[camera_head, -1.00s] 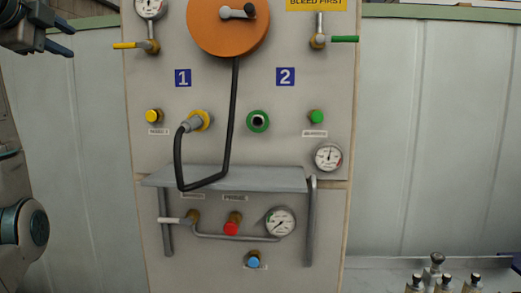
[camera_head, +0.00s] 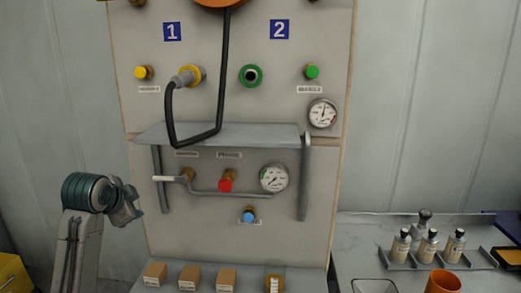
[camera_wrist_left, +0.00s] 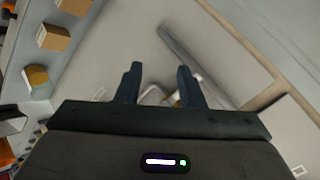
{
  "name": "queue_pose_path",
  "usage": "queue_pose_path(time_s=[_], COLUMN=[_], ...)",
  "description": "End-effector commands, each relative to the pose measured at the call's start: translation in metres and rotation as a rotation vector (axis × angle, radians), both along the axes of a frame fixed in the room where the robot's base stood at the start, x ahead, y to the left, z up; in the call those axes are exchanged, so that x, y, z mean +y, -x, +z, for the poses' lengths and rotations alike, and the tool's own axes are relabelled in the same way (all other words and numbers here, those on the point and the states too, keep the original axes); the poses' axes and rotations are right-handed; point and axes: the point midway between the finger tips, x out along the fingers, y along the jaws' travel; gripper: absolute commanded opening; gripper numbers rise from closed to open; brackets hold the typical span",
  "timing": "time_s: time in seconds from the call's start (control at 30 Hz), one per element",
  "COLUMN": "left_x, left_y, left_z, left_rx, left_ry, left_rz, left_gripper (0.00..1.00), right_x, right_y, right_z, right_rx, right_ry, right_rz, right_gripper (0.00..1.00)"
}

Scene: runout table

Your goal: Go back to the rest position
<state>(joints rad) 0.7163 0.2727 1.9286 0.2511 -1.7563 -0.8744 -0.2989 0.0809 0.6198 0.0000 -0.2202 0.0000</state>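My left gripper (camera_head: 128,205) is at the left of the head view, in front of the panel's lower left edge. Its fingertips are hard to make out there. In the left wrist view the two dark fingers (camera_wrist_left: 157,84) stand apart with nothing held between them. A pale lever or pipe shows behind them, on the panel. My right gripper is in neither view.
The upright panel (camera_head: 190,245) carries a shelf (camera_head: 220,133), a hose plugged into the yellow port, knobs and gauges. Small cardboard boxes (camera_head: 153,274) stand below it. Bottles (camera_head: 427,245) and an orange cup (camera_head: 443,282) are on the right table.

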Motion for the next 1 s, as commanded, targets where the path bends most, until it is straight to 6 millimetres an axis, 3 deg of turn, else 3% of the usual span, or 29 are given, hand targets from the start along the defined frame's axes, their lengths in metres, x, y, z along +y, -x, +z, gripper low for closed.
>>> queue_pose_path(time_s=[0.03,0.2,0.37,0.5,0.7,0.8,1.0], left_x=[-0.005,-0.018,-0.028,-0.037,-0.046,-0.049,-0.052], left_y=[0.012,0.058,0.115,0.172,0.262,0.300,0.354], left_z=[-0.033,-0.121,-0.192,-0.243,-0.297,-0.311,-0.326], left_rx=[0.033,0.120,0.200,0.266,0.356,0.389,0.432], left_ry=[0.025,0.116,0.196,0.262,0.347,0.378,0.418], left_rz=[0.021,0.119,0.222,0.320,0.469,0.539,0.638], left_gripper=[0.35,0.35,0.35,0.35,0.35,0.35,0.35], right_x=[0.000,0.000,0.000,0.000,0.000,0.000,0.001], right_y=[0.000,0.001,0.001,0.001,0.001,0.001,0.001], right_z=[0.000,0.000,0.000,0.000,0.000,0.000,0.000], right_rx=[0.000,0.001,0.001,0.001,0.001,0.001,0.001], right_ry=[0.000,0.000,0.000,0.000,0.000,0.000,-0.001], right_rz=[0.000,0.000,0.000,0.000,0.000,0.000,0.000], right_gripper=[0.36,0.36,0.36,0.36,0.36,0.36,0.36])
